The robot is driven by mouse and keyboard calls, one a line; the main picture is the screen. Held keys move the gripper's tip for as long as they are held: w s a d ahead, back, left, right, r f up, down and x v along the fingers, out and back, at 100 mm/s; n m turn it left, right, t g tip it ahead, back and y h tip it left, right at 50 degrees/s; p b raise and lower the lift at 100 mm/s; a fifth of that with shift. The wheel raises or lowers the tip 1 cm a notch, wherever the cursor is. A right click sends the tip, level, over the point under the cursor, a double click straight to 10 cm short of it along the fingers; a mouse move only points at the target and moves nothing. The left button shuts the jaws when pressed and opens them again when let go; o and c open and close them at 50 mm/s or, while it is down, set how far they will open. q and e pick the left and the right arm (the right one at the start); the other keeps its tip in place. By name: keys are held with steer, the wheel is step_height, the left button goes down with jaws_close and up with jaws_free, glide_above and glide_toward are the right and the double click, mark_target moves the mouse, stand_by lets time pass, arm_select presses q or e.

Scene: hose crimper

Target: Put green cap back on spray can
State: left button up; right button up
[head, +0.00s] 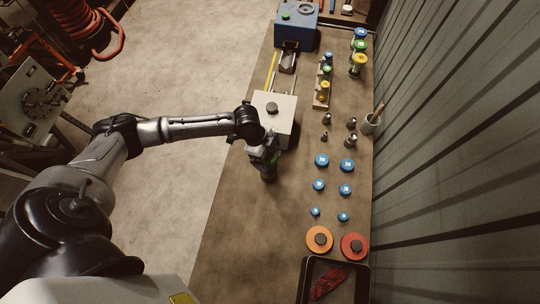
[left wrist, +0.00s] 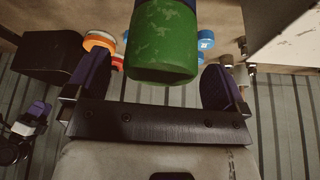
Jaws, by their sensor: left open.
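The green cap (left wrist: 163,60) shows large in the left wrist view, with worn pale scratches. It meets a dark blue cylinder (left wrist: 180,3), apparently the spray can, which runs off the top of that upside-down picture. The two look in line, but I cannot tell how firmly the cap is seated. My left gripper (left wrist: 155,70) is open, with one finger on each side of the cap and visible gaps. In the head view my left gripper (head: 267,168) is low over the bench and largely hides the can and cap.
A white box (head: 283,108) stands just behind my left gripper. The bench (head: 250,235) is clear in front of the gripper.

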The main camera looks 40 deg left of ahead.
arm_select(q)
steer(key=b+v, duration=0.1)
steer(key=v, duration=1)
steer(key=shift+r, duration=0.3)
